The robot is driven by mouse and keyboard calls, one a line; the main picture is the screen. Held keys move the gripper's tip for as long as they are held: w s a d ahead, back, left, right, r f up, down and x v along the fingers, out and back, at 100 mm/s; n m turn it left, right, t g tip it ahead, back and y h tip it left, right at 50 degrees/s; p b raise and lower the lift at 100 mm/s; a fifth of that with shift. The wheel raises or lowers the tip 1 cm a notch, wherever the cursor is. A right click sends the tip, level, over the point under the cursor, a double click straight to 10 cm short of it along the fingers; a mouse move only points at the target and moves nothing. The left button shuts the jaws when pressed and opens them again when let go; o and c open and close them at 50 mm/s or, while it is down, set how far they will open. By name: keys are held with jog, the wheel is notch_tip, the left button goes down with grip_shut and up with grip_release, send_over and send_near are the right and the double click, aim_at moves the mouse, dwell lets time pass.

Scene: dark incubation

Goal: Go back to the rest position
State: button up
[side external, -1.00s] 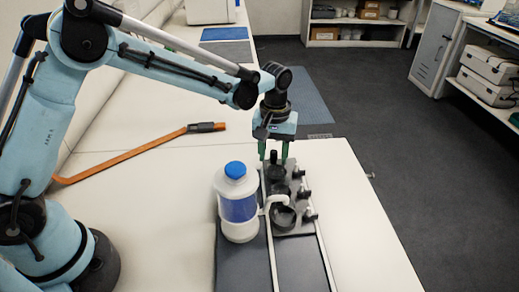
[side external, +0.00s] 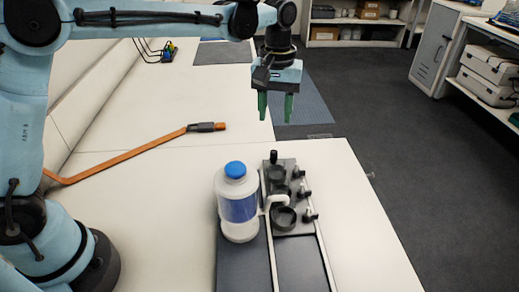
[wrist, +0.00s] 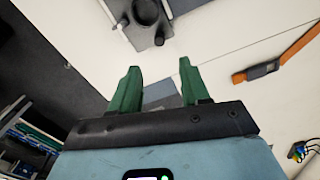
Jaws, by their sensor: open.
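My gripper (side external: 275,106) is open and empty, with its green fingers pointing down. It hangs in the air above and behind the grey fixture (side external: 295,177), clear of it. The two fingers also show apart with nothing between them in the wrist view (wrist: 158,88).
A white bottle with a blue cap (side external: 238,206) stands left of the fixture on a dark base with rails (side external: 300,262). An orange strap (side external: 125,157) with a dark end lies on the white bench (side external: 185,185). A blue-grey mat (side external: 307,102) lies on the floor behind.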

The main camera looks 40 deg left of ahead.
jog(key=s+a+m+t, duration=0.3)
jog(key=s+a, duration=0.2)
jog(key=s, duration=0.3)
jog(key=s+a+m+t, duration=0.3)
jog(key=s+a+t, duration=0.1)
jog(key=s, duration=0.5)
jog(key=shift+s+a+f, duration=0.15)
jog(key=shift+a+f, duration=0.25)
jog(key=shift+f, duration=0.05)
